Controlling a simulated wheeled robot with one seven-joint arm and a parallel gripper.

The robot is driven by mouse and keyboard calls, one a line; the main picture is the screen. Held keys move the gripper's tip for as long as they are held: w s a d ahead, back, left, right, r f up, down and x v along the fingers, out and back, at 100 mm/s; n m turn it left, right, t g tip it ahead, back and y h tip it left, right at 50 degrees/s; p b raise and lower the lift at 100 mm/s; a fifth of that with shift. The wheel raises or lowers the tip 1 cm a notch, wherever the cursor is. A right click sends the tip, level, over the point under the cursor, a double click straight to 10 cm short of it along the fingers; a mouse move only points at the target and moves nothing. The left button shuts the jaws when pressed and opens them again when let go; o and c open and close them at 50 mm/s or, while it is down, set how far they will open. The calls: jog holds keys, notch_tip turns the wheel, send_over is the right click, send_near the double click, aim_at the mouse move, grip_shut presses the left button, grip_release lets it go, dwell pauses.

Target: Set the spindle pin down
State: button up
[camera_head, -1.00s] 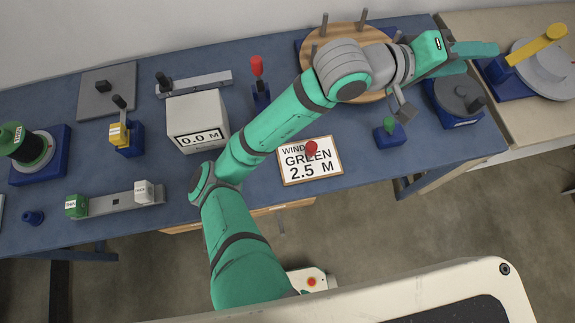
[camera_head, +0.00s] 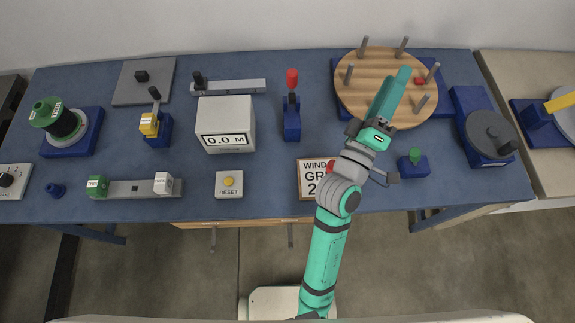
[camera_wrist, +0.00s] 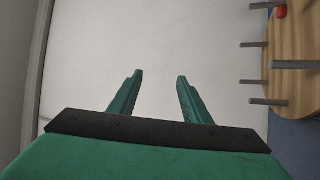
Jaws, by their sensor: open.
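My gripper (camera_wrist: 159,77) is open, with nothing between its two teal fingers in the wrist view. In the head view my gripper (camera_head: 403,72) overlaps the round wooden board (camera_head: 365,101), fingers toward the back wall. The board has several upright grey pegs around its rim, and the wrist view shows it at the right edge (camera_wrist: 297,48). A small red piece (camera_head: 420,81) is by one peg. A blue block with a green top (camera_head: 415,155) stands in front of the board. I cannot tell which piece is the spindle pin.
A blue-based grey disc device (camera_head: 490,132) stands to the right of the board. A label card (camera_head: 309,181) is partly hidden by my arm. A white meter box (camera_head: 226,112) and a red-handled blue stand (camera_head: 291,118) are to the left. The table's front edge is near my arm.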

jog(key=s+a+f+g+y, duration=0.1)
jog(key=s+a+f+y, duration=0.45)
jog(key=f, duration=0.35)
jog(key=s+a+f+y, duration=0.4)
jog(key=s+a+f, duration=0.25)
jog(key=f, duration=0.35)
jog(key=s+a+f+m+g, duration=0.1)
jog(key=s+a+m, duration=0.3)
jog(key=s, duration=0.4)
jog(key=s+a+f+m+g+y, duration=0.1)
jog(key=s+a+f+m, duration=0.3)
jog(key=s, duration=0.5)
jog(key=shift+a+f+m+g, duration=0.2)
jog(key=shift+a+m+g, duration=0.15)
jog(key=shift+a, duration=0.8)
jog(key=shift+y, duration=0.25)
jog(key=c, duration=0.3)
jog(key=shift+w, duration=0.1)
jog(key=shift+a, duration=0.1)
